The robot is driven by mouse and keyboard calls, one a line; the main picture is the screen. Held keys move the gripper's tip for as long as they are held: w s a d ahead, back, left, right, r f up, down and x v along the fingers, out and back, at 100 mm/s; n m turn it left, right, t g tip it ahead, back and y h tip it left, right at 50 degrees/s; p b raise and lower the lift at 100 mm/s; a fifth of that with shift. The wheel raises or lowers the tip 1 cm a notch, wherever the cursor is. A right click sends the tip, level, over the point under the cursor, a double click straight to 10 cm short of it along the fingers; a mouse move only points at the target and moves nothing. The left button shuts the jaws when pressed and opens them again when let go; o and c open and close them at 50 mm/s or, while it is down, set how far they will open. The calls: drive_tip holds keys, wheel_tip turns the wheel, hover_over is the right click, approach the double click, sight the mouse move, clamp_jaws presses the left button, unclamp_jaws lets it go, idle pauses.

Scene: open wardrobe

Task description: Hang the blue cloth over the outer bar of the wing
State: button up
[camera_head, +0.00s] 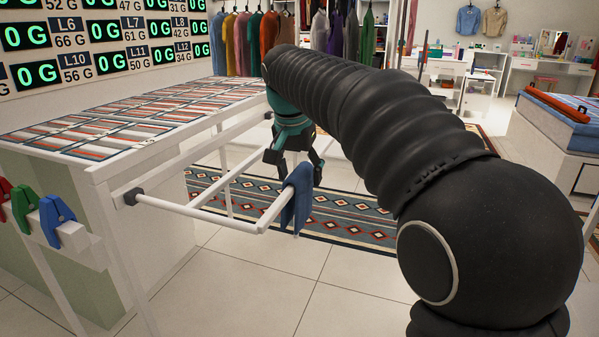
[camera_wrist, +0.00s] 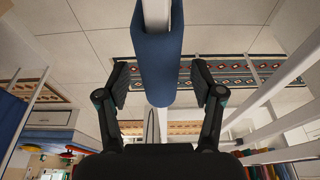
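The blue cloth (camera_head: 297,197) hangs folded over the outer bar (camera_head: 272,213) of the white wing, with a flap down each side. In the wrist view the cloth (camera_wrist: 157,40) wraps the white bar. My gripper (camera_head: 295,164) is beside and above the cloth, its fingers spread apart. In the wrist view the gripper (camera_wrist: 159,76) shows a finger on each side of the cloth, with a gap to both. It holds nothing. The cloth's lower edges are partly hidden by the bar and folds.
The white rack (camera_head: 110,172) with striped cloths on top stands at left. Red, green and blue clips (camera_head: 56,216) sit on its near rail. A patterned rug (camera_head: 345,221) lies on the tiled floor below the wing. Clothes hang at the back.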

drive_tip(key=v, duration=1.2)
idle(0.6)
drive_tip(key=s+d+f+n+t+y, duration=0.1)
drive_tip(key=s+d+f+n+t, duration=0.15)
drive_tip(key=s+d+f, duration=1.4)
drive_tip(key=s+d+f+n, duration=0.1)
drive_tip(key=s+f, duration=0.7)
drive_tip(key=s, duration=0.1)
drive_tip(key=shift+f, duration=0.25)
drive_tip(key=shift+s+n, duration=0.15)
drive_tip(key=shift+n, duration=0.1)
